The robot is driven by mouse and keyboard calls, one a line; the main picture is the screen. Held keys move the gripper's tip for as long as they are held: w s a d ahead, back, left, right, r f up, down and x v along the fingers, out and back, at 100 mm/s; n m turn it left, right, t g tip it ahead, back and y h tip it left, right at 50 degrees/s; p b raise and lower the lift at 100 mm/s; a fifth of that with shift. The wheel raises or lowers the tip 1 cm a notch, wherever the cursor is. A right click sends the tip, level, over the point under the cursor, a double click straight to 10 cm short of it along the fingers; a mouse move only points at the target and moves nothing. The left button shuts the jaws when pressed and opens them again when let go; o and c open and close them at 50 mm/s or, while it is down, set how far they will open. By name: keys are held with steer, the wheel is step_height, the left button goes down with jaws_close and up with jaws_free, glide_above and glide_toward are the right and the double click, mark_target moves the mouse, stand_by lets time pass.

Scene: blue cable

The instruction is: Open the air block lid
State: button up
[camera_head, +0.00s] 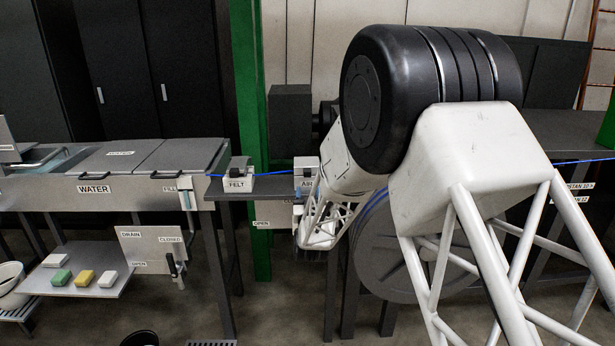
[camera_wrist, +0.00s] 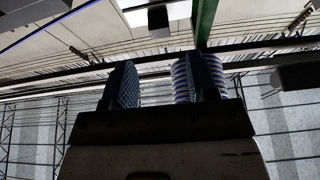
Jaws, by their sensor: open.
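The air block (camera_head: 305,184) is a small white block, its label partly covered by my arm, on a narrow grey shelf in the head view. A grey lid-like top (camera_head: 306,163) sits on it and looks down; its exact angle is hard to tell. The blue cable (camera_head: 274,174) runs into the block from the left. My arm stands just right of the block, and my gripper's fingers cannot be made out in the head view. In the wrist view my gripper (camera_wrist: 162,88) is open, with two dark textured fingers apart and nothing visibly held between them.
The felt block (camera_head: 239,182) stands left of the air block. A green post (camera_head: 262,240) rises behind the shelf. A large grey reel (camera_head: 385,250) is behind my arm. Water tank (camera_head: 94,202) and a sponge shelf (camera_head: 55,290) are at left.

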mark_target(308, 175)
steer(key=shift+w, duration=0.1)
steer(key=shift+x, duration=3.85)
jaws_close()
